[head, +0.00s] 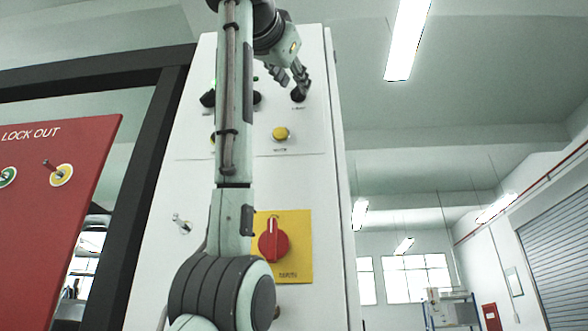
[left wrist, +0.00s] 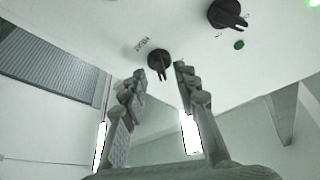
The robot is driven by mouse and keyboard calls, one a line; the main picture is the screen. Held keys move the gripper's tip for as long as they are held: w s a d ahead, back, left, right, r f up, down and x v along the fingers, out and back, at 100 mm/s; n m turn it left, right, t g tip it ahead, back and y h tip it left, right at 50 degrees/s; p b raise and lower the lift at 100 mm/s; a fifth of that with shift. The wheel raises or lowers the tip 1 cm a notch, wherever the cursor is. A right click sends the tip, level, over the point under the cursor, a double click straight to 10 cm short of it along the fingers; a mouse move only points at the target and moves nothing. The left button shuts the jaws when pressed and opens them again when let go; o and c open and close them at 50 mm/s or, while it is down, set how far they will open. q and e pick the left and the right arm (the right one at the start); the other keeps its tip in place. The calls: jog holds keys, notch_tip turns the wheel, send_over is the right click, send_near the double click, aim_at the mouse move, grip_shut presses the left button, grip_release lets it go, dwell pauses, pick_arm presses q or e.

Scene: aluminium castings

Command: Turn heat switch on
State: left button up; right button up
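A white control cabinet (head: 300,180) carries several black rotary knobs. The right-hand black knob (head: 298,95) sits high on the panel, with a label too small to read surely. My left gripper (head: 290,79) is in front of the upper panel, right by this knob. In the left wrist view the same knob (left wrist: 158,61) shows between and just beyond the tips of my left gripper (left wrist: 160,72). The fingers are spread with a clear gap, and I see no contact with the knob. My right gripper is not in view.
Another black knob (left wrist: 228,14) and a green light (left wrist: 239,44) are nearby. Below are a yellow button (head: 281,133) and a red rotary switch (head: 273,240) on a yellow plate. A red lock-out board (head: 50,220) stands left. The space right of the cabinet looks open.

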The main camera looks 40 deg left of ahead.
pick_arm(q)
jog(key=v, duration=1)
jog(key=shift+s, duration=0.25)
jog(key=shift+d+f, duration=0.1)
